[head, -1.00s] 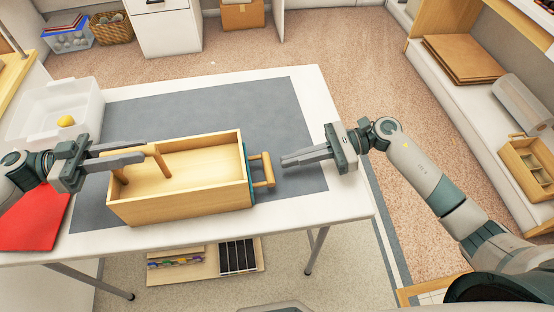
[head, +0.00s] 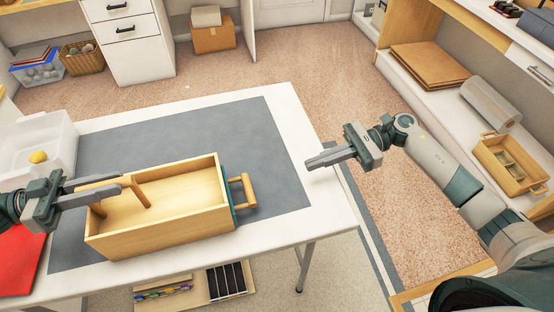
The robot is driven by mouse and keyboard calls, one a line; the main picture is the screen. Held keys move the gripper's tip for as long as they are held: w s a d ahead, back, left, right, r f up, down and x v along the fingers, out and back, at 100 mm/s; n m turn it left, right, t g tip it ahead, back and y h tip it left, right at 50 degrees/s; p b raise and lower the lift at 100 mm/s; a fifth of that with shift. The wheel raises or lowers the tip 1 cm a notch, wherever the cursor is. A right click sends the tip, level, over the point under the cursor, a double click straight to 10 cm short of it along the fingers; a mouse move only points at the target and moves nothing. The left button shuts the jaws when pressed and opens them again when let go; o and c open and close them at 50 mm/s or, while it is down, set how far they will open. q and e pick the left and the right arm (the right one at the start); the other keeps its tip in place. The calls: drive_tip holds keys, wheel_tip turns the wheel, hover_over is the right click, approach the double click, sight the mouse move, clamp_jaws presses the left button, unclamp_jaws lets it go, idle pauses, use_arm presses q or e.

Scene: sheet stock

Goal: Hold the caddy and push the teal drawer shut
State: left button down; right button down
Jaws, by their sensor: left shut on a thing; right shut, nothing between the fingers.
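The caddy (head: 160,235) is an open-topped light wooden box on the table, with a wooden bar handle (head: 137,188) across it. My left gripper (head: 118,186) is shut on the caddy's handle. The teal drawer (head: 229,190) shows only as a thin teal edge at the caddy's right end, with a wooden pull (head: 248,190) sticking out to the right. How far it stands out I cannot tell. My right gripper (head: 310,163) is shut and empty, to the right of the pull and apart from it.
The caddy stands on a grey mat (head: 240,130) on a white table (head: 292,120). A translucent bin (head: 62,135) with a yellow object (head: 38,157) and a red sheet (head: 18,262) are at the left. The mat is bare behind the caddy and to its right.

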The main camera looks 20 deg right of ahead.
use_arm(q)
drive_tip(key=shift+s+f, duration=0.2)
drive_tip(key=shift+f, duration=0.25)
drive_tip(key=c, duration=1.8)
unclamp_jaws()
drive_tip(key=shift+o, duration=1.4)
drive_tip(key=shift+w, duration=0.1)
use_arm(e)
drive_tip(key=shift+f, duration=0.1)
use_arm(q)
drive_tip(key=shift+w+r, duration=0.1)
drive_tip(key=shift+r, duration=0.05)
drive_tip(key=shift+r, duration=0.1)
drive_tip(key=a, duration=1.2)
drive_tip(key=shift+s, duration=0.2)
